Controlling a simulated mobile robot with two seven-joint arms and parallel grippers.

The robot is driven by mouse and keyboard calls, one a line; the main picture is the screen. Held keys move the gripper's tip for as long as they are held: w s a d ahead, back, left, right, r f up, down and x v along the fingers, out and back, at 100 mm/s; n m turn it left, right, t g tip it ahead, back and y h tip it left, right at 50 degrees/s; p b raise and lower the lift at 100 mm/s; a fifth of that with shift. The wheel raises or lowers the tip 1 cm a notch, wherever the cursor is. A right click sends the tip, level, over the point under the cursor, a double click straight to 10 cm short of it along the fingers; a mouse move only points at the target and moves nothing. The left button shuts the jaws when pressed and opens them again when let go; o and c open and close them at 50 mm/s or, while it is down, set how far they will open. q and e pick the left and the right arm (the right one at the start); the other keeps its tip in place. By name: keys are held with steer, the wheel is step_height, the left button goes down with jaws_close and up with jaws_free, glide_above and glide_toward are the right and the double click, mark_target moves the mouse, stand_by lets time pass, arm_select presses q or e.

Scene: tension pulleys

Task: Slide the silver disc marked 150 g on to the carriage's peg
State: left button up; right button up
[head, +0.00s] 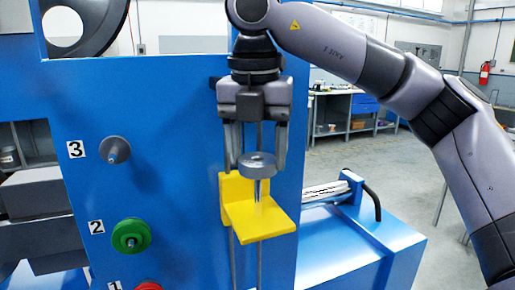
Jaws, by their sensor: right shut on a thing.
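The silver disc (258,161) is between the fingertips of my right gripper (256,160), which points straight down and is shut on it. The disc is level, above the yellow carriage (264,223), an L-shaped bracket. The carriage's peg (258,190) stands upright directly under the disc. I cannot tell whether its tip is inside the disc's hole or just below it. A clear gap shows between the disc and the carriage's shelf. The disc's mark is not readable. My left gripper is not in view.
Thin vertical rods (233,262) run by the carriage in front of a blue panel (180,120). To the left are pulleys marked 3 (116,149), grey, 2 (131,235), green, and 1 (148,285), red. A blue base (350,250) stands at right.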

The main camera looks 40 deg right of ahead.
stand_by(0.4)
steer(key=shift+f, duration=0.3)
steer(key=shift+r, duration=0.2)
stand_by(1.1)
steer(key=shift+f, duration=0.15)
steer(key=shift+r, duration=0.2)
stand_by(1.1)
steer(key=shift+f, duration=0.2)
steer(key=shift+r, duration=0.2)
stand_by(1.0)
steer(key=shift+f+b, duration=0.3)
steer(key=shift+b, duration=0.05)
steer(key=shift+r, duration=0.1)
